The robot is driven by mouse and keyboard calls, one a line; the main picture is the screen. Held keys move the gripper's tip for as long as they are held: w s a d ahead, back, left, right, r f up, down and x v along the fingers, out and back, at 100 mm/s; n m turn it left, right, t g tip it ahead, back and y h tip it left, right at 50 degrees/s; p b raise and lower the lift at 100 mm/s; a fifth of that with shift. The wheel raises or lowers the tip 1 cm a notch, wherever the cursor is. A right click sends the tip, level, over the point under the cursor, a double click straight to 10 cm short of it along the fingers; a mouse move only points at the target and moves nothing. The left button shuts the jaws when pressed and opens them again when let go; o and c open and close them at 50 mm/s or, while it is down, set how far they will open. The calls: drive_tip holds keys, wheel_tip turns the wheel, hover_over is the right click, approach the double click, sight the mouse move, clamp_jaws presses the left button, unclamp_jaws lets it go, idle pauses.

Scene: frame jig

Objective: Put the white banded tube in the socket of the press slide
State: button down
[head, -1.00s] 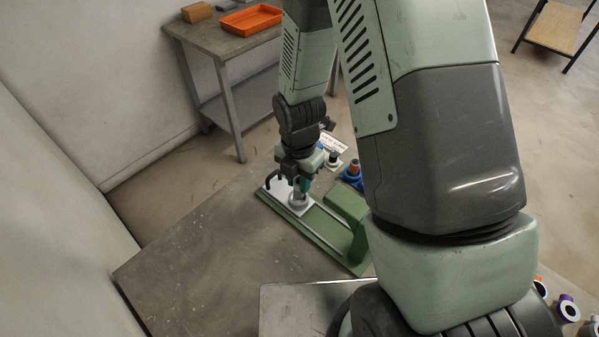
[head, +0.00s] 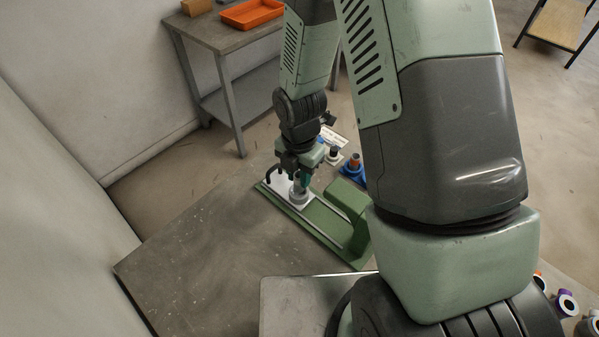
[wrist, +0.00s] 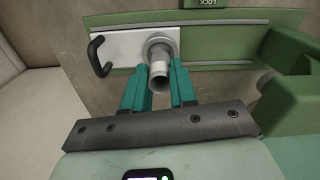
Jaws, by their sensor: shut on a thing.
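The pale grey-white tube (wrist: 159,79) stands between the two teal fingers of my gripper (wrist: 159,88), open end toward the wrist camera. My gripper is shut on it. The tube's far end meets the round grey socket (wrist: 160,41) on the white plate of the press slide (wrist: 121,46); how deep it sits inside is hidden. In the head view my gripper (head: 301,181) is right above the socket (head: 299,197), at the left part of the green press base (head: 325,231). I cannot make out a band on the tube.
A black hooked handle (wrist: 98,55) is on the slide's left end. A green block (head: 347,198) stands on the base at right. A blue holder (head: 353,172) and a white-based piece (head: 334,155) stand behind. The table (head: 190,260) at front left is clear.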

drive_tip(key=shift+f, duration=0.1)
idle(0.3)
drive_tip(key=shift+f, duration=1.45)
drive_tip(key=c, duration=0.7)
unclamp_jaws()
drive_tip(key=shift+r, duration=0.1)
drive_tip(key=shift+r, duration=0.7)
drive_tip(key=shift+r, duration=0.1)
drive_tip(key=shift+r, duration=3.4)
drive_tip(key=shift+r, duration=0.1)
